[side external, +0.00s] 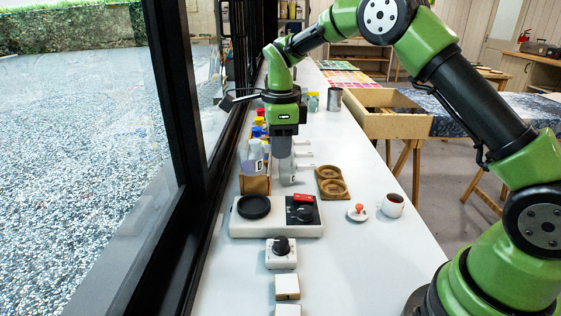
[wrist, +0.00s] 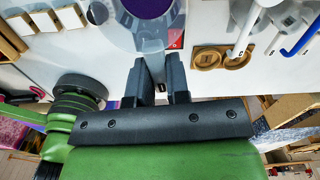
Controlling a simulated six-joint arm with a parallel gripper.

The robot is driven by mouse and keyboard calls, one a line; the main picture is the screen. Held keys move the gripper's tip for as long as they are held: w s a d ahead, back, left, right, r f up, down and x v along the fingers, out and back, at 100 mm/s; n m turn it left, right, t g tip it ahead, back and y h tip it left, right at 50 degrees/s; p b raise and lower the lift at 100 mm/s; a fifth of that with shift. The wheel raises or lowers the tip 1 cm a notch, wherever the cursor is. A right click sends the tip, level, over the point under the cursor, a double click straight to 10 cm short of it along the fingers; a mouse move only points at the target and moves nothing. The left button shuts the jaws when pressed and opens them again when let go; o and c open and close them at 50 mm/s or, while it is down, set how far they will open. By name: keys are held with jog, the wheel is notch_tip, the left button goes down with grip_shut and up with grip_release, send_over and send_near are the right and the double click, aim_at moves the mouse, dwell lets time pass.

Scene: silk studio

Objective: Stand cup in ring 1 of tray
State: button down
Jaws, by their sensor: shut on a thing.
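My gripper (side external: 286,138) points down above the white worktop and is shut on a clear, greyish cup (side external: 286,168). In the wrist view, the jaws (wrist: 158,80) are closed about a narrow pale part that looks like the clear cup's handle or side. The cup (wrist: 147,38) shows a round purple area at the top edge of that view. The wooden tray (side external: 344,187) with two round rings lies just right of the held cup and apart from it. The tray also shows in the wrist view (wrist: 194,65). I cannot tell which ring is ring 1.
A scale-like device (side external: 277,229) with a dark round plate and red label stands in front. A knob box (side external: 281,260) is nearer. Bottles (side external: 256,155) crowd the left; pale rods (side external: 303,167) lie close by.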

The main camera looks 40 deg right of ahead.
notch_tip(320, 180, up, 7)
jog(key=shift+f, duration=0.1)
jog(key=s+d+m, duration=0.2)
jog(key=s+d, duration=0.3)
jog(key=d, duration=0.8)
jog(key=s+d+m, duration=0.2)
jog(key=s+d, duration=0.4)
jog(key=d, duration=0.6)
notch_tip(320, 180, down, 16)
jog(key=shift+w+a+f, duration=0.3)
jog(key=shift+w+a, duration=0.6)
jog(key=shift+w, duration=0.15)
jog(key=shift+w+a+f, duration=0.25)
jog(key=shift+w+a, duration=0.65)
jog(key=shift+w, duration=0.1)
jog(key=shift+f, duration=1.3)
jog(key=shift+s+f, duration=0.1)
jog(key=shift+f, duration=0.2)
jog(key=c, duration=1)
grip_release()
